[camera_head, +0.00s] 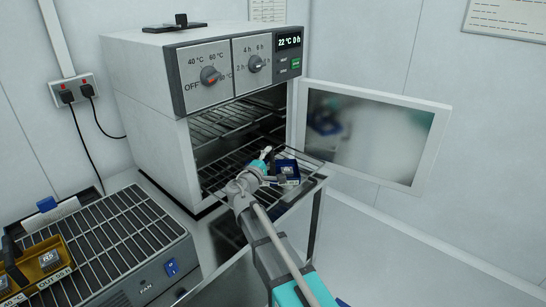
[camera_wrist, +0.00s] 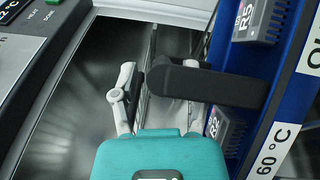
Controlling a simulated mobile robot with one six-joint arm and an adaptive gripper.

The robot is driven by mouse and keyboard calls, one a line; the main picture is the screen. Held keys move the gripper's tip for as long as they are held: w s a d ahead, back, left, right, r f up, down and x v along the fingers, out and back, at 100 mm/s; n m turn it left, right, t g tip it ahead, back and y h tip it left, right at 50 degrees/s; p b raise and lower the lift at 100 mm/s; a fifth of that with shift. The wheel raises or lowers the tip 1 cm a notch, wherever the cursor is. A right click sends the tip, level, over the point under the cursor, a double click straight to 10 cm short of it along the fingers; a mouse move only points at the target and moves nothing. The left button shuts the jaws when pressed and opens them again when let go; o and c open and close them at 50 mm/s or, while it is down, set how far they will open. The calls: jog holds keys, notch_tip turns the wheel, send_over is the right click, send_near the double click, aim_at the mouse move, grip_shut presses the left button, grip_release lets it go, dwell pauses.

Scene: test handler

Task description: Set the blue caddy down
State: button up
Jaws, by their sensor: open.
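The blue caddy (camera_head: 287,172) sits on the front part of the oven's wire rack (camera_head: 238,165). In the wrist view the caddy (camera_wrist: 290,85) fills the right side, with a 60 °C label and grey modules marked R5 and R2. Its black handle (camera_wrist: 205,86) reaches left across the space by my fingers. My gripper (camera_head: 264,164) is open beside the caddy's left side. In the wrist view my gripper (camera_wrist: 158,84) has its left finger clear of the handle; the right finger is partly hidden behind it. I cannot tell whether it touches the handle.
The oven (camera_head: 150,110) stands open, its door (camera_head: 370,130) swung out to the right. An upper rack lies inside. At the lower left, a yellow caddy (camera_head: 42,265) stands on a grilled fan unit (camera_head: 110,240). Cables hang on the wall at left.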

jog(key=b+v, duration=0.1)
jog(key=v, duration=1)
dwell(1.3)
